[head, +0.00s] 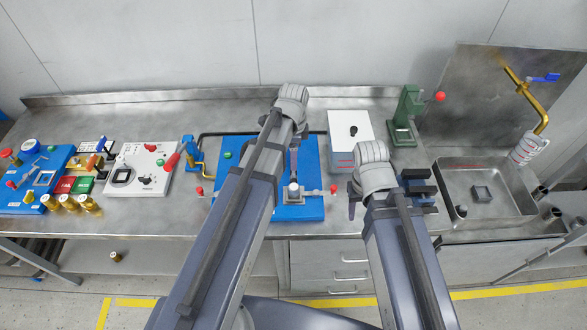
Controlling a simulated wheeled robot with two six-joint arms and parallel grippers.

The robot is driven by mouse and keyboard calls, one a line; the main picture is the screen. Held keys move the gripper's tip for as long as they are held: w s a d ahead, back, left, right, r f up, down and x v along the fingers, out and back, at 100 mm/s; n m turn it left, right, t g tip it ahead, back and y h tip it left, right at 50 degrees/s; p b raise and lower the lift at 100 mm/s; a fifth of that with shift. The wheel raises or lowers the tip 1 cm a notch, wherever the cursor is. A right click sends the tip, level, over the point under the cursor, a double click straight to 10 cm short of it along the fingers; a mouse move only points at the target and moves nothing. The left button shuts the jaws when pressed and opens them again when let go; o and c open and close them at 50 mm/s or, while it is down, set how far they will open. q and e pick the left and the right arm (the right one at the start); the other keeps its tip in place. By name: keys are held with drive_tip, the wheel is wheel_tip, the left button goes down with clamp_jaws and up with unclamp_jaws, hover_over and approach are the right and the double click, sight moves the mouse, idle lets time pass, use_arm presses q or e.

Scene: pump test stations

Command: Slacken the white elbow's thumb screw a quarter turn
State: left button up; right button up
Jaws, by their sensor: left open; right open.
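A blue board (313,209) lies on the steel bench, partly covered by my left arm. A small white rounded fitting (293,188) stands near its front edge, on a grey pipe piece with a red knob (333,188) at its right end. It may be the white elbow; I cannot make out a thumb screw on it. My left gripper (301,131) is over the board's upper part, its fingertips hard to make out. My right gripper (424,187) is open and empty near the bench's front edge, right of the board and apart from it.
A white box (349,125) with a black knob and a green stand (405,120) are behind my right wrist. A sink (510,207) with a brass tap (529,100) is at the right. A white panel (157,182), brass fittings (88,203) and another blue board (15,204) are at the left.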

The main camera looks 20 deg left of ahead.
sight(294, 173)
use_arm(q)
wheel_tip(294, 173, down, 7)
drive_tip(key=b, duration=0.6)
drive_tip(key=shift+f+b, duration=0.15)
drive_tip(key=shift+b, duration=0.25)
clamp_jaws()
